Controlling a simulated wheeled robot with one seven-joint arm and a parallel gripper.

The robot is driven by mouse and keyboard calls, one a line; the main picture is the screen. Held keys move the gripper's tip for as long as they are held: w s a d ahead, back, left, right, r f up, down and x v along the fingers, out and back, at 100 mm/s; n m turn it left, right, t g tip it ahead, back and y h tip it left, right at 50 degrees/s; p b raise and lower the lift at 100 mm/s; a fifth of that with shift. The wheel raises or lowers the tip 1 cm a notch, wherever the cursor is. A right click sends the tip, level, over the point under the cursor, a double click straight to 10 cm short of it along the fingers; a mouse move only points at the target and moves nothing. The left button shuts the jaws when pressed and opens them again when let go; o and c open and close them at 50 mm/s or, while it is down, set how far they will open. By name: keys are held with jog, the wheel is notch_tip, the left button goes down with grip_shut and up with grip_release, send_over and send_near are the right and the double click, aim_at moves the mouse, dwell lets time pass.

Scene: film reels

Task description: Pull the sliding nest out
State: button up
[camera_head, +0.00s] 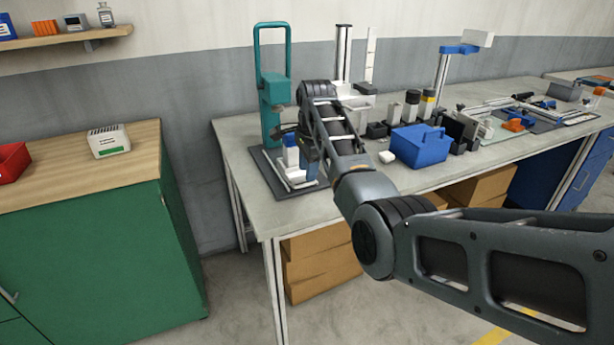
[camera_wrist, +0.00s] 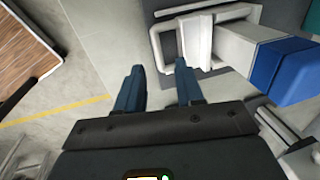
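The sliding nest (camera_wrist: 198,42) is a white block with a raised bar and a dark opening in front, at the upper middle of the wrist view. In the head view the white nest and its rails (camera_head: 295,179) sit on the dark base plate of the teal press (camera_head: 271,90), partly hidden by my arm. A white piece with a blue end (camera_wrist: 283,68) stands on the nest. My gripper (camera_wrist: 157,68) is open, its two blue fingers apart with nothing between them. The right fingertip is close to the nest's front opening; I cannot tell whether it touches.
A blue tote (camera_head: 420,147), dark blocks and cylinders stand to the right on the grey bench (camera_head: 240,160). A green cabinet (camera_head: 90,240) stands to the left, across a gap. Cardboard boxes (camera_head: 318,262) are under the bench. Bare benchtop lies along the front edge.

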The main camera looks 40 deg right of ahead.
jog(key=shift+s+a+r, duration=0.1)
jog(key=shift+s+r, duration=0.1)
jog(key=shift+r, duration=0.75)
jog(key=shift+s+a+r, duration=0.1)
jog(key=shift+s+r, duration=0.05)
jog(key=shift+r, duration=0.8)
jog(key=shift+s, duration=0.15)
